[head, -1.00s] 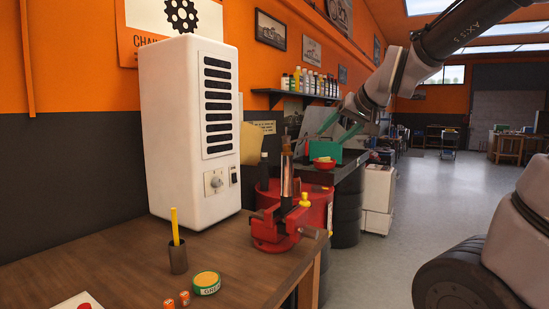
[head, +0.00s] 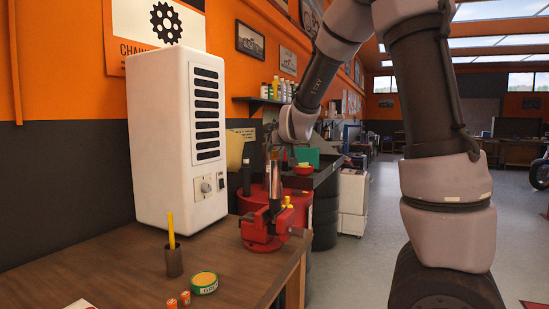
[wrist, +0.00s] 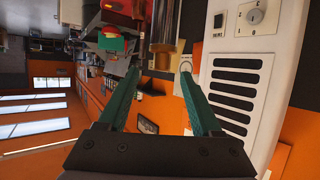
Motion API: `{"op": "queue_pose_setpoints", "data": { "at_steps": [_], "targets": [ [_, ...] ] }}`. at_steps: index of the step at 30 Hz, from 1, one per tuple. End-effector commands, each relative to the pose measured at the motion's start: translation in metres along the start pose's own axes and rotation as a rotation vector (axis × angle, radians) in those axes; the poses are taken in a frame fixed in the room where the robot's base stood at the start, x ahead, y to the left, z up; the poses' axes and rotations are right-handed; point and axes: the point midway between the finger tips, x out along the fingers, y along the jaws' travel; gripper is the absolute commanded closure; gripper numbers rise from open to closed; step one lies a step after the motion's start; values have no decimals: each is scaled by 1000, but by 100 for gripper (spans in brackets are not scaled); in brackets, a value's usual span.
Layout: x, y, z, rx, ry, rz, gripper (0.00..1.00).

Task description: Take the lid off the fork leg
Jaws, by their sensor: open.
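Nothing is visibly gripped. In the head view my fingers are hard to make out.
A tall white heater (head: 165,140) stands left of the vise; in the wrist view its vented panel (wrist: 238,85) is close beside one finger. A red drum (head: 300,205) stands behind.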

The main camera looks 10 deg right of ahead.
Motion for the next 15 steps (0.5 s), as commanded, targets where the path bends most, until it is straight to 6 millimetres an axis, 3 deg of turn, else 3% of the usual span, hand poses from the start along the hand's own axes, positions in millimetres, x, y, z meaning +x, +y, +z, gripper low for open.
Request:
{"op": "queue_pose_setpoints", "data": {
  "at_steps": [15],
  "targets": [
    [54, -3, 2, 0, -1, 0, 34]
  ]
}}
